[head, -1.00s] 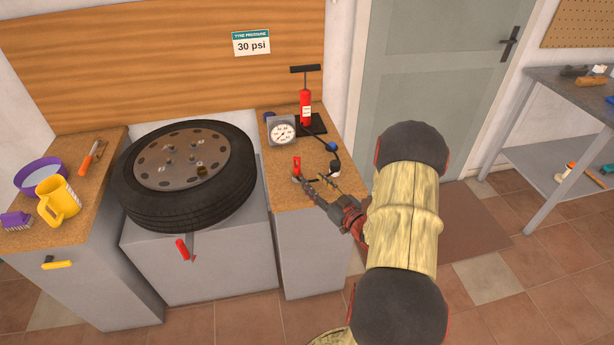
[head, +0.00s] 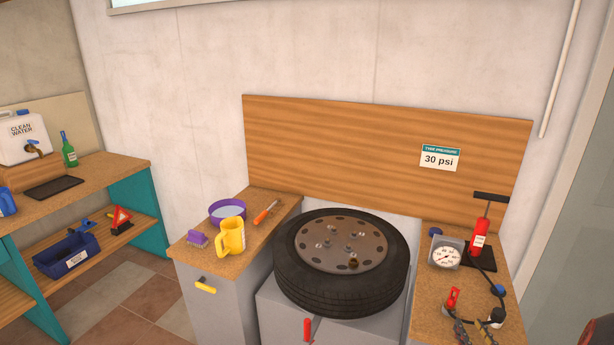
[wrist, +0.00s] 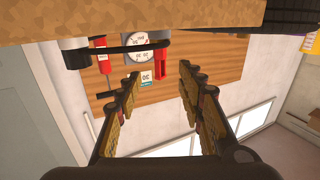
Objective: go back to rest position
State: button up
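My gripper (head: 474,331) shows at the bottom edge of the head view, over or beside the front of the right-hand worktop (head: 425,295). Most of my arm is out of that view. In the wrist view my gripper (wrist: 160,82) is open, with its two toothed fingers apart and nothing held between them. A small red-handled piece (head: 453,298) stands just to the left of the fingers in the head view. It also shows beyond the fingers in the wrist view (wrist: 161,62).
A round pressure gauge (head: 445,256) and a red pump (head: 479,237) with a hose stand behind my gripper. A tyre (head: 340,285) lies to the left. A yellow jug (head: 231,236), purple bowl (head: 222,208) and brush (head: 197,240) stand on the left worktop.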

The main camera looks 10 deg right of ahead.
jog(key=shift+n+g, duration=0.4)
jog(key=shift+g, duration=0.3)
jog(key=w+r, duration=0.3)
jog(key=shift+w+a+r, duration=0.2)
jog(key=shift+w+a, duration=0.1)
jog(key=shift+w, duration=0.05)
jog(key=a+r+g+h+p, duration=0.2)
jog(key=a+r+g, duration=0.3)
jog(key=a+r, duration=0.85)
jog(key=s+a+r+g+y, duration=0.2)
jog(key=s+a+r, duration=0.1)
jog(key=s+a, duration=0.7)
jog(key=s+a+r+g+y+p, duration=0.1)
jog(key=s+a+r+g+y, duration=0.1)
jog(key=s+a, duration=0.9)
jog(key=shift+s+r+n+g, duration=0.3)
jog(key=shift+s+r+g, duration=0.4)
jog(key=shift+g, duration=0.1)
jog(key=shift+a, duration=0.1)
